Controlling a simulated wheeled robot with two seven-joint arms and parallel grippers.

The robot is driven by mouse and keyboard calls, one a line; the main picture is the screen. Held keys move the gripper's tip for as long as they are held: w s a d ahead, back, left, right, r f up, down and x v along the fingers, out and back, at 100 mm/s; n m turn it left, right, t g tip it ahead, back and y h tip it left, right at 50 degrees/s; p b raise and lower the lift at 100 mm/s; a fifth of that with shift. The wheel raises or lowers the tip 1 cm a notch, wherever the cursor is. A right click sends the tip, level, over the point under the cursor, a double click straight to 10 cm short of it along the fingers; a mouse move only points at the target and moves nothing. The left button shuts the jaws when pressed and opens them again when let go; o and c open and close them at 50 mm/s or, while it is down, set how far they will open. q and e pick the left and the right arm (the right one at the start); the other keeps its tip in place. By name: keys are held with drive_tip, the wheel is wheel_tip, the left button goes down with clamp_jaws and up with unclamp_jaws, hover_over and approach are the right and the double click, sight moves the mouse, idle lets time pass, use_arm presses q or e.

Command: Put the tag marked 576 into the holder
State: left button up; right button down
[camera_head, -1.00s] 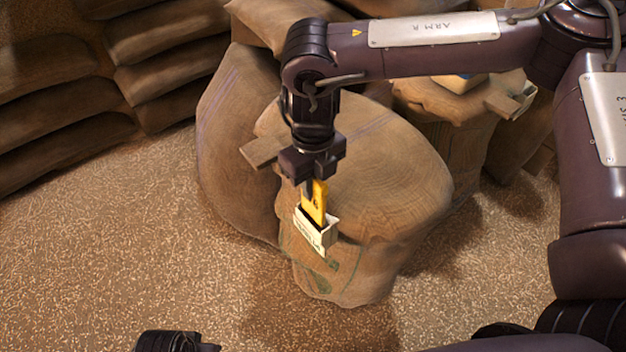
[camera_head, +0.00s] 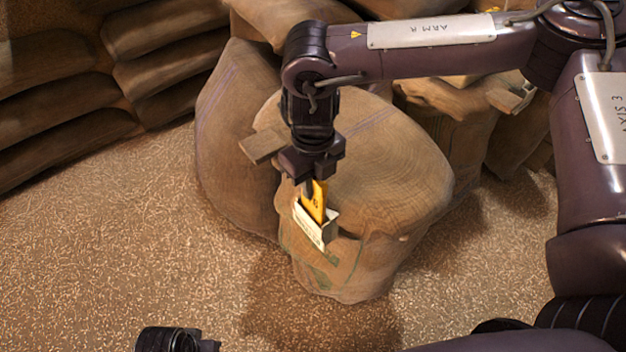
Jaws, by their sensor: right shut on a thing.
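A yellow tag (camera_head: 315,200) with dark marks stands upright, slightly tilted, with its lower end inside a pale holder (camera_head: 313,230). Its number is too small to read. The holder is a small open-topped box with a lettered front, at the front of a burlap sack (camera_head: 385,165). My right gripper (camera_head: 311,188) is above the holder, shut on the tag's upper part. The tag's lower end is hidden by the holder's front wall. My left gripper (camera_head: 180,341) shows only in part at the bottom edge, away from the sack; its fingers are not clear.
A wooden piece (camera_head: 262,146) juts out on the left of the sack. Another sack (camera_head: 235,140) leans behind it, and stacked sacks (camera_head: 165,45) line the back left. More sacks stand at the right. The grain-covered floor (camera_head: 120,250) at the front left is clear.

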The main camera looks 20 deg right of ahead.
drive_tip(key=shift+f+b, duration=0.3)
drive_tip(key=shift+f, duration=0.4)
drive_tip(key=shift+f, duration=0.1)
drive_tip(key=c, duration=1.3)
unclamp_jaws()
